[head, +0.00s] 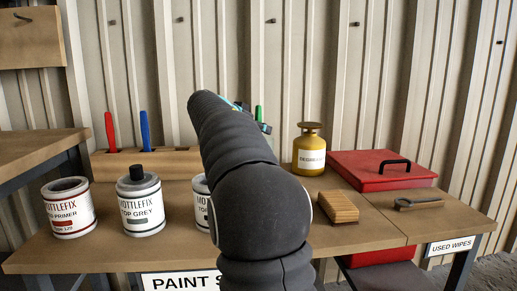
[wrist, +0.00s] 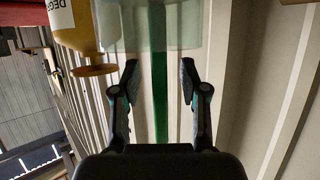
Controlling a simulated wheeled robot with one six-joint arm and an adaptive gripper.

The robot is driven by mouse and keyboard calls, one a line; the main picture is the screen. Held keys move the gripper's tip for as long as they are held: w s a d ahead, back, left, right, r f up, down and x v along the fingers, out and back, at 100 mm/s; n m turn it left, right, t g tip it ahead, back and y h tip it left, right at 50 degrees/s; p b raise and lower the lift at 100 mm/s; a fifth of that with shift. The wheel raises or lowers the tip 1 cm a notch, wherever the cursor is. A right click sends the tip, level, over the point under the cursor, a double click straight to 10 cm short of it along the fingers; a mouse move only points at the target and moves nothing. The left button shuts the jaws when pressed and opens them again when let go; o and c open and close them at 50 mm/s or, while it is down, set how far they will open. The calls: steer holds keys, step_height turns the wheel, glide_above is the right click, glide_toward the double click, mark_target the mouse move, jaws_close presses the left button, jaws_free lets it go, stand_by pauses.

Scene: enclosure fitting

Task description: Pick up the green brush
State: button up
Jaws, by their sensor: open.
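The green brush (head: 259,112) shows in the head view only as the top of its upright handle, just right of my arm; the rest is hidden behind the arm. In the wrist view its long green handle (wrist: 160,100) runs up the middle of the picture. My gripper (wrist: 158,70) is open, with one finger on each side of the handle and a visible gap to both. In the head view most of my gripper is hidden behind my arm. A pale see-through band crosses the handle at the top of the wrist view; I cannot tell what it is.
A wooden block (head: 180,163) holds a red brush (head: 110,132) and a blue brush (head: 144,128). Paint tins (head: 140,205) stand in front. A yellow bottle (head: 309,152), which appears inverted in the wrist view (wrist: 75,25), a red box (head: 370,170) and a wooden-backed brush (head: 338,206) are to the right.

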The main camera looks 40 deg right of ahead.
jaws_close()
steer(key=shift+r, duration=0.1)
